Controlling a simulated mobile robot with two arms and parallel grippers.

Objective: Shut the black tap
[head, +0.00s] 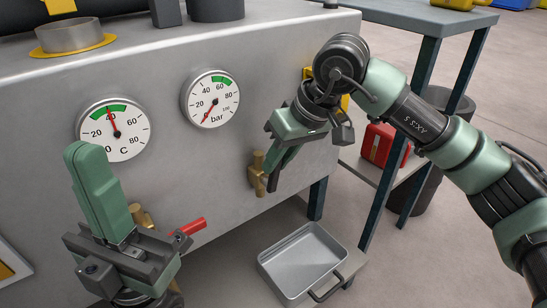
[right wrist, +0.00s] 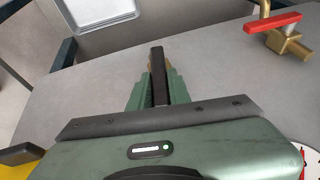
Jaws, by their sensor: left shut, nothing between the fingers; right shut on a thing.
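The black tap shows in the right wrist view as a black lever (right wrist: 159,80) between the green fingers of my right gripper (right wrist: 155,88), with a bit of brass behind it. In the head view its brass body (head: 257,173) sticks out of the grey panel's right part, and my right gripper (head: 273,180) covers most of its lever. My right gripper is shut on the lever, with its fingers pointing down beside the brass. My left gripper (head: 86,152) is shut and empty, fingers upward, in front of the panel at the lower left.
A red-handled brass tap (head: 190,227) sits just right of my left gripper. Two gauges, a temperature gauge (head: 112,130) and a pressure gauge (head: 210,99), are on the panel. A metal tray (head: 268,262) lies below the taps. A side table (head: 400,12) stands at right.

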